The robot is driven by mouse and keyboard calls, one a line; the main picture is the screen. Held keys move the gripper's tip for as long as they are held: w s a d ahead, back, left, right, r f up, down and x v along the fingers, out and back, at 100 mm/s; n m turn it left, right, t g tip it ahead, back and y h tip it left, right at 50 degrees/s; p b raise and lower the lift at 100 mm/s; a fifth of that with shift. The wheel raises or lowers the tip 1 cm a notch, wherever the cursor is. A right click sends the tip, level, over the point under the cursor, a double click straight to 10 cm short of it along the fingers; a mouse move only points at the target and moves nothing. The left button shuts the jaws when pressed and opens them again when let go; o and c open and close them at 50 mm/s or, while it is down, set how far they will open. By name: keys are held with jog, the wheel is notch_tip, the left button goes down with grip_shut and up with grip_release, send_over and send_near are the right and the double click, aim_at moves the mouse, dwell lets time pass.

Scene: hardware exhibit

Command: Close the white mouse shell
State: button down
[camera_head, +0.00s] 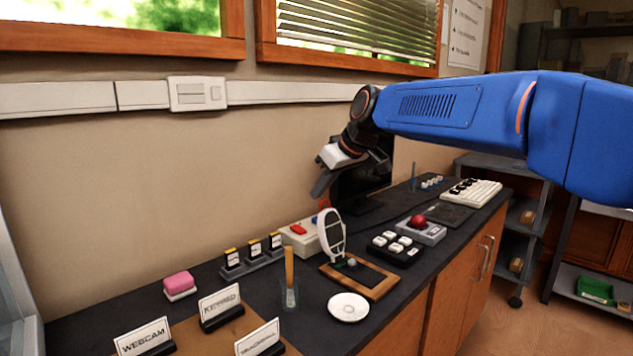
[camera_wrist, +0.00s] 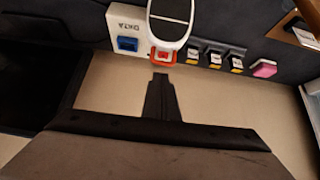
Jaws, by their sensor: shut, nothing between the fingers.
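The white mouse shell (camera_head: 331,235) stands raised, nearly upright, over a wooden-framed dark base (camera_head: 378,285) on the counter. It looks like an oval rim around dark panels, and a small grey ball sits by its foot. In the wrist view the shell (camera_wrist: 189,12) shows at the top centre, cut off by the picture edge. My gripper (camera_head: 320,188) is shut and empty, above and behind the shell, apart from it. In the wrist view my gripper (camera_wrist: 161,80) points up toward the shell, with the wall behind it.
A white box (camera_head: 300,238) with red and blue buttons stands behind the shell. A cup with a wooden stick (camera_head: 290,290) and a white dish (camera_head: 348,307) are in front. A black keypad (camera_head: 395,248) and red trackball (camera_head: 418,221) stand to the right. Small labelled switches (camera_head: 253,252) stand left.

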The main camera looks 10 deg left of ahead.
jog(key=shift+s+d+f, duration=0.2)
jog(key=shift+s+d, duration=0.15)
jog(key=shift+d, duration=0.15)
